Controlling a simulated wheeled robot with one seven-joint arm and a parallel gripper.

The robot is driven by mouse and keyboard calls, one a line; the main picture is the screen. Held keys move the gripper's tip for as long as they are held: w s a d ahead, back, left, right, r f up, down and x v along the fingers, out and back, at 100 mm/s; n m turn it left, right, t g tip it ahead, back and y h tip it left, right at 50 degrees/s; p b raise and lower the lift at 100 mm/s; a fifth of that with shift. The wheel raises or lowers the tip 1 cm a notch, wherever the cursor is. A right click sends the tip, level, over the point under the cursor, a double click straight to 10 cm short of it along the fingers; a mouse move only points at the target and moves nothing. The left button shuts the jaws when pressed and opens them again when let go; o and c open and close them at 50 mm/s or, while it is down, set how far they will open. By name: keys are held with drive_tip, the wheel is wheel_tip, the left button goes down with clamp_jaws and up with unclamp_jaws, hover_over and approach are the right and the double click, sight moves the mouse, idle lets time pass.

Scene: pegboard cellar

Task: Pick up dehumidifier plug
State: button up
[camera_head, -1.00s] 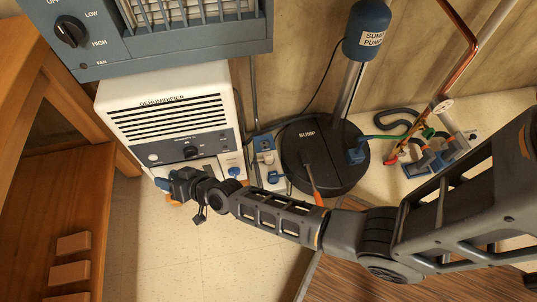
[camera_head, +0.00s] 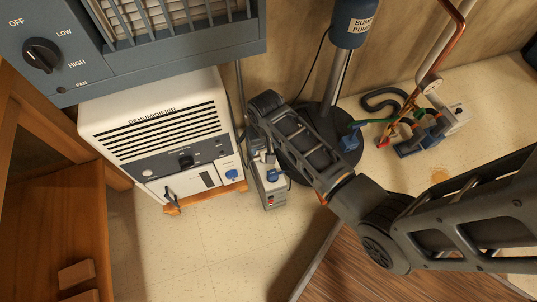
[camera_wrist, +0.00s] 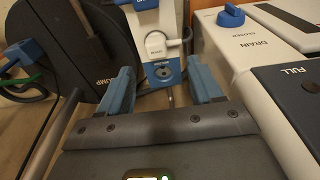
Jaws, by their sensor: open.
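In the head view my gripper (camera_head: 268,164) is low between the dehumidifier (camera_head: 165,120) and the sump base, and largely hides the strip. The dehumidifier stands close on the right in the wrist view (camera_wrist: 245,60).
The black sump base (camera_wrist: 85,50) is close on the left in the wrist view. A blue plug (camera_wrist: 18,57) with a cable lies beyond it. The dehumidifier's blue drain knob (camera_wrist: 231,15) sticks up. A heater (camera_head: 150,45) overhangs above. Floor in front (camera_head: 205,260) is clear.

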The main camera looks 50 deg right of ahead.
sight(262, 159)
drive_tip(key=f+b, duration=0.1)
drive_tip(key=f, duration=0.1)
drive_tip(key=d+f+b, duration=0.1)
drive_tip(key=f, duration=0.2)
drive_tip(key=f+b, duration=0.2)
drive_tip(key=shift+w+d+f, duration=0.2)
drive_tip(key=shift+w, duration=0.15)
clamp_jaws()
idle(0.3)
